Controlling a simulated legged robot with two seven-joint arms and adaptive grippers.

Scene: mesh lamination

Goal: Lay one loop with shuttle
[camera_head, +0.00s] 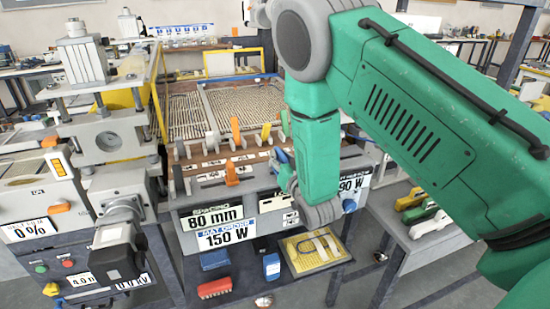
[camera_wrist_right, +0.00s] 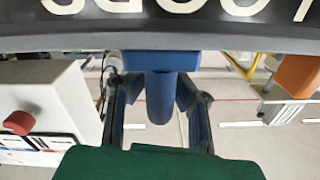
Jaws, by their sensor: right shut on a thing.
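My right gripper (camera_head: 284,168) is at the front edge of the loom-like bench, partly hidden by my green forearm. In the right wrist view the gripper (camera_wrist_right: 158,92) is shut on a blue handle (camera_wrist_right: 160,100), which hangs from a blue block under a dark panel with white letters. I cannot tell whether this handle belongs to the shuttle. My left gripper is not in view.
A metal press column (camera_head: 110,140) stands left of the bed. Panels read 80 mm (camera_head: 215,219) and 150 W (camera_head: 224,237). A yellow tray (camera_head: 314,250), a red brush (camera_head: 214,288) and blue blocks (camera_head: 271,266) lie on the lower shelf. Coloured tools (camera_head: 425,215) sit at right.

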